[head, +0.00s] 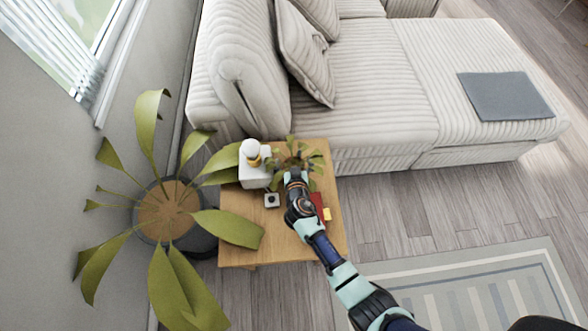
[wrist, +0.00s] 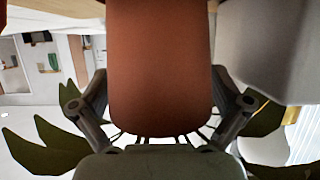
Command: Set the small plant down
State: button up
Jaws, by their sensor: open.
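The small plant (head: 291,157) has green leaves and stands at the far part of a wooden side table (head: 235,240). Its terracotta pot (wrist: 160,65) fills the middle of the wrist view. In the wrist view my gripper's open fingers (wrist: 160,90) stand on either side of the pot. Whether the fingers touch the pot, and whether its base rests on the tabletop, I cannot tell.
A small grey object (head: 271,200) and a red item (head: 318,204) lie nearer. A large potted plant (head: 165,210) overhangs the table's left. A sofa (head: 370,110) borders the back.

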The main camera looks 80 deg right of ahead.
jog(key=shift+r, duration=0.1)
jog(key=c, duration=1.6)
notch_tip(320, 180, up, 20)
jog(key=p, duration=0.9)
jog(key=shift+c, duration=0.2)
